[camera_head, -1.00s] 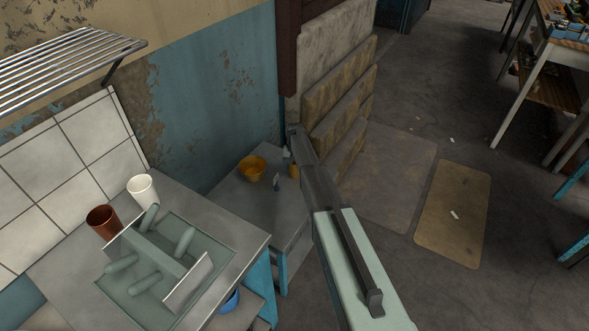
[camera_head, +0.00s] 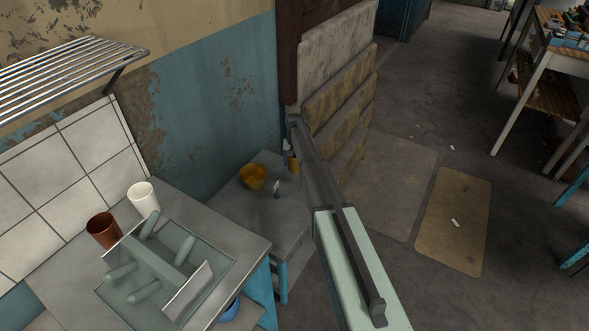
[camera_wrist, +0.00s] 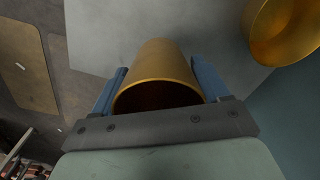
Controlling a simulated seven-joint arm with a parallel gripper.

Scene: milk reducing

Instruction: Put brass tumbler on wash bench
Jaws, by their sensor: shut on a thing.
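The brass tumbler (camera_wrist: 157,72) is between the two blue fingers of my gripper (camera_wrist: 160,85) in the wrist view, its dark open mouth facing the camera. My gripper is shut on it. In the head view the tumbler (camera_head: 293,164) is small and partly hidden by my gripper (camera_head: 289,152), above the back right of a low grey table (camera_head: 235,207). I cannot tell the gap beneath it. The grey bench at the left (camera_head: 222,232), by the tiled wall, appears to be the wash bench.
A brass bowl (camera_head: 252,177) and a small bluish item (camera_head: 277,190) are on the low table. The left bench holds a brown cup (camera_head: 103,230), a white cup (camera_head: 143,199) and a pegged rack (camera_head: 160,260). A wire shelf (camera_head: 65,75) overhangs it. A blue bowl (camera_head: 230,309) is below.

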